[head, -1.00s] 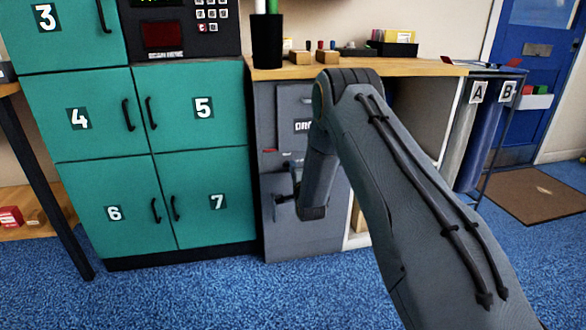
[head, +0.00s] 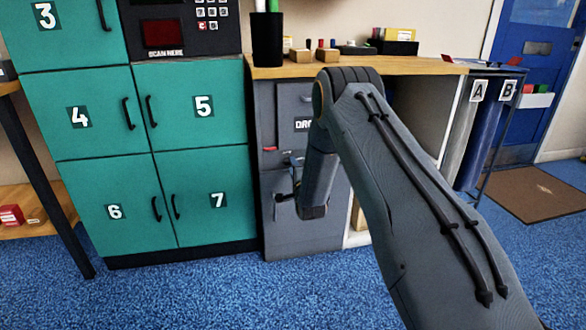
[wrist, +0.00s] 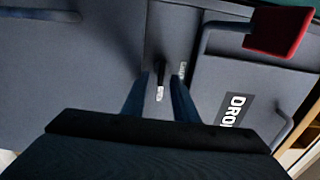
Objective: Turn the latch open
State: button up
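The latch (wrist: 160,77) is a small dark lever with a pale tip, on the grey cabinet front by the seam between two panels. In the wrist view my gripper (wrist: 160,100) has its two fingers apart, one on each side of the lever, with gaps showing. I cannot tell whether either finger touches it. In the head view my gripper (head: 285,198) is at the front of the grey cabinet (head: 322,235), and the latch cannot be made out there.
A red block-like part (wrist: 279,31) and a bar handle (wrist: 285,127) stick out beside the latch. Another bar handle (wrist: 228,10) is at upper left. Teal lockers (head: 205,160) stand left of the cabinet. Blue carpet in front is clear.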

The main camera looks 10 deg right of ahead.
jog(key=s+p, duration=0.1)
jog(key=s, duration=0.6)
jog(key=shift+s+p, duration=0.4)
